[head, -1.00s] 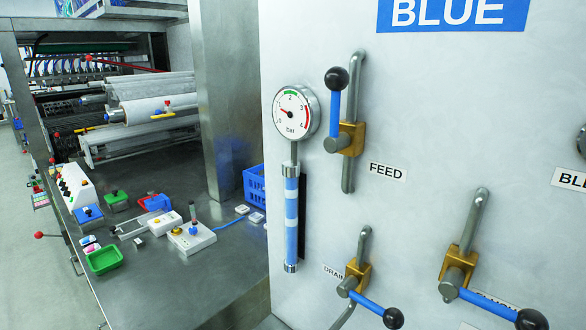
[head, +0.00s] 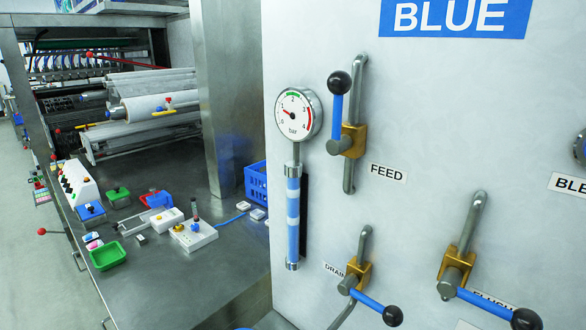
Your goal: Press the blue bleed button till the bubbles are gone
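A clear sight tube (head: 293,245) with blue liquid hangs under a round pressure gauge (head: 296,114). Paler bands show in the tube's upper half; single bubbles are too small to tell. The gauge needle points left, near the low end. My gripper is not in view.
Blue-handled valves marked FEED (head: 343,125), DRAIN (head: 362,285) and FLUSH (head: 470,285) stick out of the panel. A steel bench (head: 180,285) on the left holds control boxes, a green tray (head: 107,255) and a blue crate (head: 256,182).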

